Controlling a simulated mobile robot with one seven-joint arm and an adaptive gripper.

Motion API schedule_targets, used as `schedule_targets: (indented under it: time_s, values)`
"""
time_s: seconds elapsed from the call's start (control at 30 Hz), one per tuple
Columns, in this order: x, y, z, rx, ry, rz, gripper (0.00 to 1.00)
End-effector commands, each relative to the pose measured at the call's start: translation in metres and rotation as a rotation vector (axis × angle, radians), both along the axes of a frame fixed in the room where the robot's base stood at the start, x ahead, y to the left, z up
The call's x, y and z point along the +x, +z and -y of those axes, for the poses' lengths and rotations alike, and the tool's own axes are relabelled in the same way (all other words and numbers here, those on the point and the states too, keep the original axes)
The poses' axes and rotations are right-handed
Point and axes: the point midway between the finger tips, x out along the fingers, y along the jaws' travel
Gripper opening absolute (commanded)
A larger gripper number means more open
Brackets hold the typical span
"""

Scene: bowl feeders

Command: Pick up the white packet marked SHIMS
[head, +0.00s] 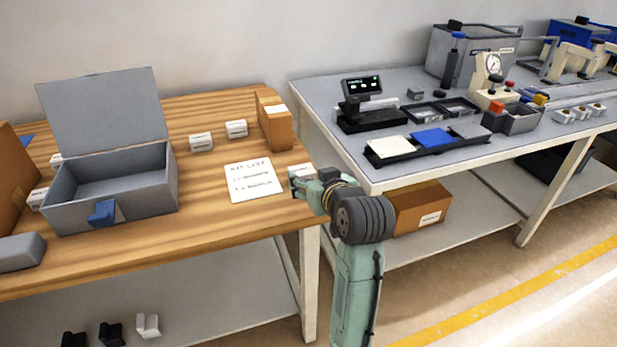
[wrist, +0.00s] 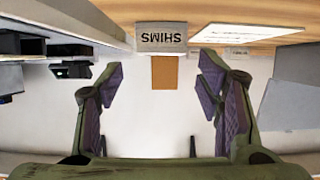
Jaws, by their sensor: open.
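The white packet marked SHIMS (wrist: 162,38) stands at the top middle of the wrist view, where its lettering appears upside down. In the head view the packet (head: 303,169) shows as a pale strip at the right end of the wooden table, partly hidden behind my gripper (head: 305,183). In the wrist view my gripper (wrist: 162,78) is open, with one purple-padded finger on each side and nothing between them. The packet lies ahead of the fingertips, roughly centred in the gap and apart from them.
A kit list sheet (head: 254,180) lies left of the packet. A brown box (head: 274,121) stands behind it; other white packets (head: 201,142) and an open grey box (head: 140,205) are further left. The grey bench (head: 400,178) stands close on the right, across a gap.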

Motion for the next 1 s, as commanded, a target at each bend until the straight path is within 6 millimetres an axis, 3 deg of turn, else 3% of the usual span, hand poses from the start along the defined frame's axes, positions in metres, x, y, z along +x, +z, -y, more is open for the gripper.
schedule_targets:
  time_s: [0.6,0.9,1.0]
  values:
    - [0.064,-0.028,-0.023,0.002,0.001,-0.001,0.60]
    - [0.069,-0.031,-0.024,0.001,0.000,0.002,0.60]
    - [0.069,-0.031,-0.024,0.001,0.000,0.002,0.53]
